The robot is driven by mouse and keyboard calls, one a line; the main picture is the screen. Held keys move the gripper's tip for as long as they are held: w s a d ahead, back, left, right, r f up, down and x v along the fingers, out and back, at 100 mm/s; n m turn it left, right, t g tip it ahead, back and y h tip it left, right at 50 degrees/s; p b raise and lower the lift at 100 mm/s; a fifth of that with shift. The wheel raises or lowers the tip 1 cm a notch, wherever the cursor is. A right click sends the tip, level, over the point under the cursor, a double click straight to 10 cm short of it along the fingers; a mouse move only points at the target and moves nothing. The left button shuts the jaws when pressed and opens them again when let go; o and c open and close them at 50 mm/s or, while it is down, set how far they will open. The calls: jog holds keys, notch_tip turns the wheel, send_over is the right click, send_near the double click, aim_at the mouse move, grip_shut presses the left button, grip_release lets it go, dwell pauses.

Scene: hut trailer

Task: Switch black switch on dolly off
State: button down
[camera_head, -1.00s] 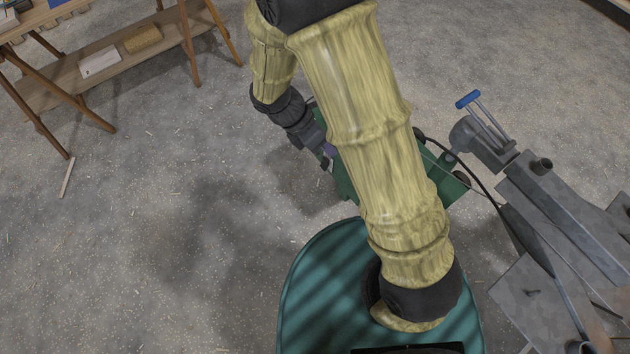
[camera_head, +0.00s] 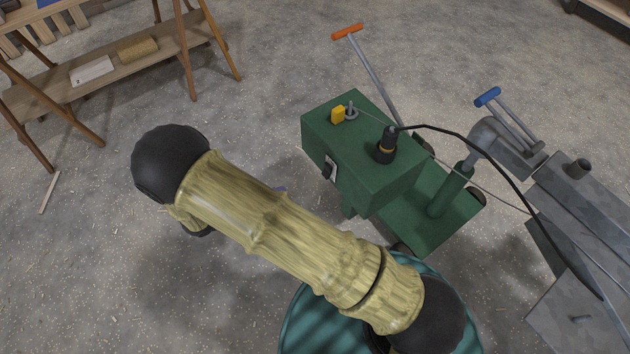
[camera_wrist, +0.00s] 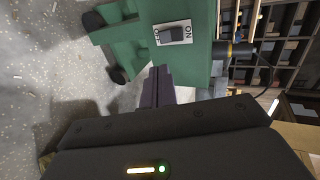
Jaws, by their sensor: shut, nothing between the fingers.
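The green dolly (camera_head: 372,150) stands right of centre in the head view, its boxy top raised above a lower platform. Its black switch (camera_head: 329,170) sits on a pale plate on the box's left side. In the wrist view the switch (camera_wrist: 173,34) is near the top centre, on a white plate marked ON at the right end; the other end's label is partly readable. I cannot tell which way the switch is set. My gripper (camera_wrist: 161,72) is shut and empty, its dark fingers pointing toward the dolly just below the plate, apparently apart from it. My arm hides most of it in the head view.
An orange-handled lever (camera_head: 347,32) rises behind. Grey machinery (camera_head: 580,210) stands at the right. A wooden shelf (camera_head: 150,55) is at the upper left. Floor between is open.

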aim_at(326, 174)
jog(key=shift+d, duration=0.1)
jog(key=b+x, duration=0.3)
jog(key=x, duration=1.1)
jog(key=shift+b, duration=0.4)
jog(key=shift+f, duration=0.15)
jog(key=shift+w+d+f+h, duration=0.15)
jog(key=shift+d+h, duration=0.05)
jog(key=shift+h, duration=0.1)
jog(key=shift+r+p, duration=0.85)
jog(key=shift+p, duration=0.3)
